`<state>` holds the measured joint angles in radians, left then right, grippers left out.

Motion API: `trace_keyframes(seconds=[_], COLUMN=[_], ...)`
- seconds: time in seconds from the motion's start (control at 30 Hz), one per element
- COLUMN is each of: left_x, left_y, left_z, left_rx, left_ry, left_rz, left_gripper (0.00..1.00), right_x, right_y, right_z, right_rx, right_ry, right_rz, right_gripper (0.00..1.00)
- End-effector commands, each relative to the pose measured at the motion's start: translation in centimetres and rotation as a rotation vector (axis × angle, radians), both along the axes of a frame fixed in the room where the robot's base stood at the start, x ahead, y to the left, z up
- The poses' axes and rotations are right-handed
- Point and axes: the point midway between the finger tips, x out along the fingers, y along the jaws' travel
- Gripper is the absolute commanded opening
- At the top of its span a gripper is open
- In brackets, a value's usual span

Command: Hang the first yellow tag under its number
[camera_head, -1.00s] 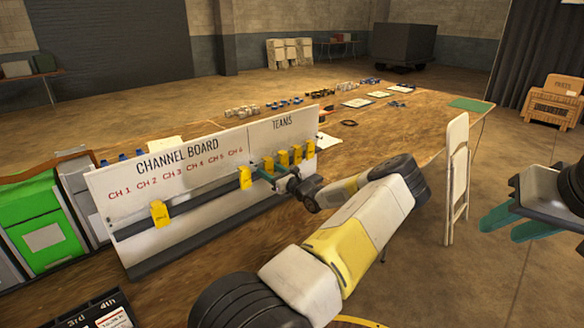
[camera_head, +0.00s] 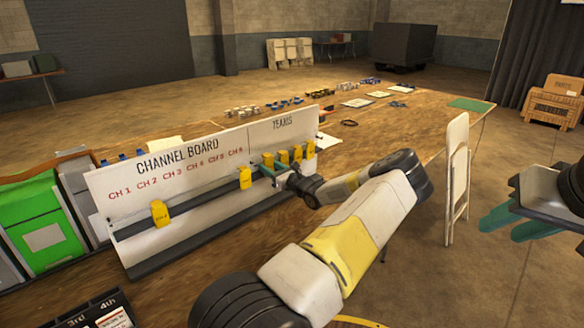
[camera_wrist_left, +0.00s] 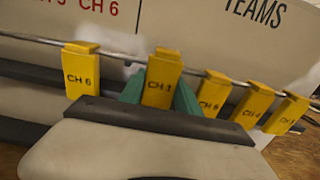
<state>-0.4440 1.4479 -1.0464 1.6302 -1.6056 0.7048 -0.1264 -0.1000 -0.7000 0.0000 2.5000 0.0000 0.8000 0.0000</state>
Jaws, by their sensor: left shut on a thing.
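The channel board (camera_head: 215,185) stands on the table with red labels CH 1 to CH 6 and a TEAMS section at its right. My left gripper (camera_head: 268,168) is shut on a yellow tag (camera_wrist_left: 162,78) at the board's rod. Its label looks like CH 1, but the last digit is unclear. In the wrist view this tag sits at the rod between the CH 6 tag (camera_wrist_left: 82,70) and several other tags (camera_wrist_left: 255,103). In the head view another yellow tag (camera_head: 160,213) hangs far left. My right gripper (camera_head: 515,224) is at the right edge, fingers apart and empty.
A green-fronted box (camera_head: 45,222) stands left of the board. A black sorter marked 3rd and 4th (camera_head: 95,312) is in the near left corner. A white folding chair (camera_head: 456,180) stands at the table's right side. Small parts and papers (camera_head: 355,102) lie farther back.

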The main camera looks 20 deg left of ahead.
Motion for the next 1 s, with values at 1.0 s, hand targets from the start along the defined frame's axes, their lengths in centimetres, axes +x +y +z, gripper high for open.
trace_keyframes(seconds=[1.0], left_x=[-1.8], left_y=[-4.3], left_z=[0.2], left_rx=[-0.002], left_ry=[0.001], left_rz=[0.0], left_gripper=[0.04], right_x=[0.0], right_y=[0.0], right_z=[0.0], right_rx=[0.0], right_ry=[0.0], right_rz=[0.0], right_gripper=[0.36])
